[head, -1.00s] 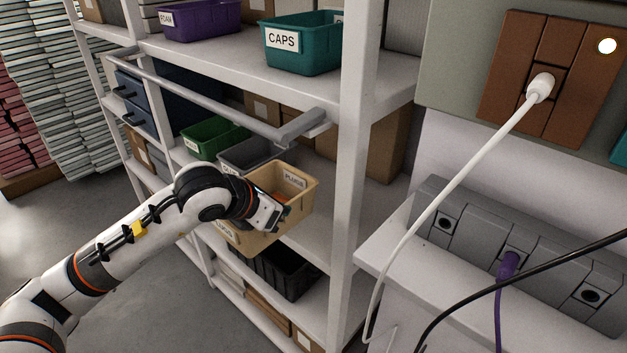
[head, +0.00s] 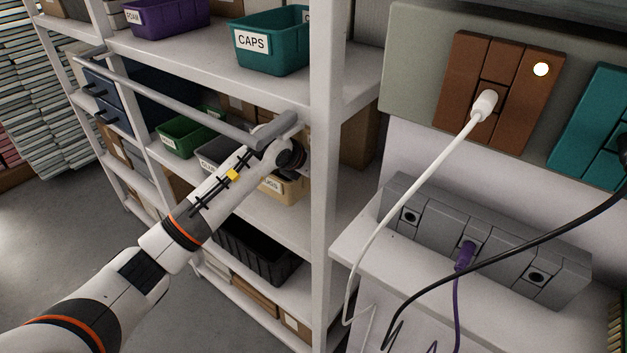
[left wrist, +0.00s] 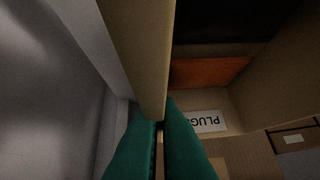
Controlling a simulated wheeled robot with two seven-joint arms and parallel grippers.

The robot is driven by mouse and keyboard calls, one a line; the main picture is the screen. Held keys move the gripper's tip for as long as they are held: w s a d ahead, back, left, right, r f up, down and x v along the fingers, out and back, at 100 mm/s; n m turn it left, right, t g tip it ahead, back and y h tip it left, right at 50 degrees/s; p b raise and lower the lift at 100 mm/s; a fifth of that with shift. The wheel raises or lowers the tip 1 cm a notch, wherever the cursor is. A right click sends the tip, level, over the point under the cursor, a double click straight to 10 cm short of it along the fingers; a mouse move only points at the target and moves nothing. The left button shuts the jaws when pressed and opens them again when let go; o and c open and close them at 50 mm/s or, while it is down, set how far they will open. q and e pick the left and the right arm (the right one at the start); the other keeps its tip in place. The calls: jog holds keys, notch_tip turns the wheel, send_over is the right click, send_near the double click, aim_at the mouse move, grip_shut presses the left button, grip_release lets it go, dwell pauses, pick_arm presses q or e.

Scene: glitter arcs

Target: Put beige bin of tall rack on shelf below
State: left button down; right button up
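The beige bin (head: 288,189) is in the middle bay of the tall rack (head: 324,200), at the shelf right of a grey bin. My left forearm and wrist cover most of it, and only part of its front and label shows. I cannot tell whether its base touches the shelf. In the left wrist view, the beige bin's wall (left wrist: 143,50) runs between the teal fingers of my left gripper (left wrist: 162,112), which look closed on it. The fingers are hidden in the head view. My right gripper is not in view.
A grey bin (head: 216,153) and green bin (head: 185,137) stand to the left. A black bin (head: 258,255) is on the shelf below. A grey rail (head: 180,100) and the rack post lie close to my arm. A teal CAPS bin (head: 270,42) is above.

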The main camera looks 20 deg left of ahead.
pick_arm(q)
notch_tip(320, 180, down, 5)
jog(key=shift+f+p, duration=0.1)
jog(key=shift+p, duration=0.55)
jog(key=shift+w+f, duration=0.1)
jog(key=shift+f, duration=0.25)
jog(key=shift+f, duration=0.1)
jog(key=c, duration=1.6)
grip_release()
jog(key=shift+c, duration=0.2)
jog(key=b+v, duration=0.1)
jog(key=v, duration=1.1)
